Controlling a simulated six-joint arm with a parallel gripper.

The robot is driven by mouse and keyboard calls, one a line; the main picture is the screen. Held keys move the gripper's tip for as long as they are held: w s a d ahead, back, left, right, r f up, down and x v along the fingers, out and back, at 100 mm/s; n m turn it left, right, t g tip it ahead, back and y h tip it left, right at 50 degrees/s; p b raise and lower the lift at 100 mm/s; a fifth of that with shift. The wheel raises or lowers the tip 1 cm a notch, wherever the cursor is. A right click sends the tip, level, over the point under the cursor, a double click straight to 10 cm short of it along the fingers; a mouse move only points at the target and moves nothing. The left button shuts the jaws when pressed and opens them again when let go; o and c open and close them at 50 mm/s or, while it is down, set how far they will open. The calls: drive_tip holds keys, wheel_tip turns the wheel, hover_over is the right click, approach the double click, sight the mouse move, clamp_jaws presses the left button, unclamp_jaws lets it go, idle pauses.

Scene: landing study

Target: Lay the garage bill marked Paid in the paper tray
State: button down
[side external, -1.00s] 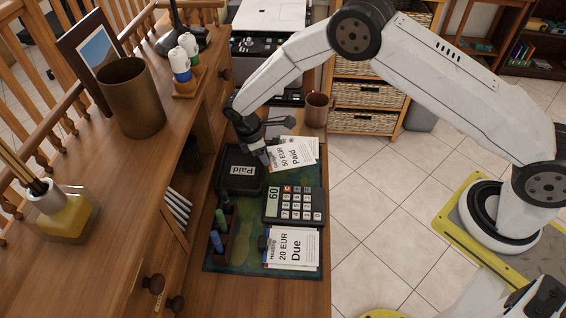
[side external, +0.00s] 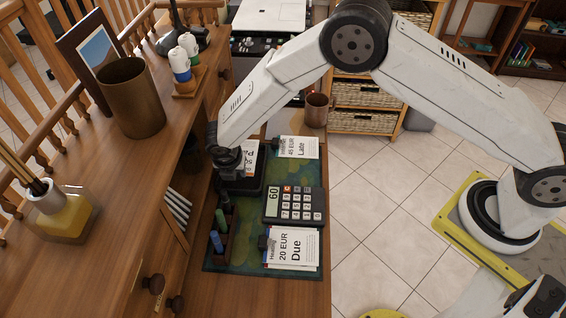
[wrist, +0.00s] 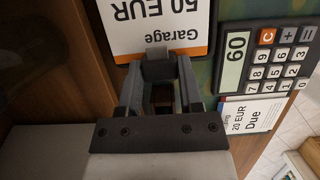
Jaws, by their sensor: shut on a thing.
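The garage bill marked Paid shows at its far edge behind my gripper in the side view (side external: 251,158). In the wrist view the bill (wrist: 158,22) reads "Garage" and "50 EUR" with an orange stripe.
A bill marked Late (side external: 299,147) lies behind the calculator (side external: 294,205). A bill marked Due (side external: 292,248) lies in front of it. A pen holder (side external: 222,236) with markers stands front left of the calculator. A brown mug (side external: 317,108) stands at the back.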

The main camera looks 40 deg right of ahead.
sight(237, 185)
drive_tip(key=shift+f, duration=2.5)
drive_tip(key=shift+f, duration=0.15)
drive_tip(key=shift+f, duration=0.25)
unclamp_jaws()
drive_tip(key=shift+r, duration=0.15)
drive_tip(key=shift+r, duration=3.4)
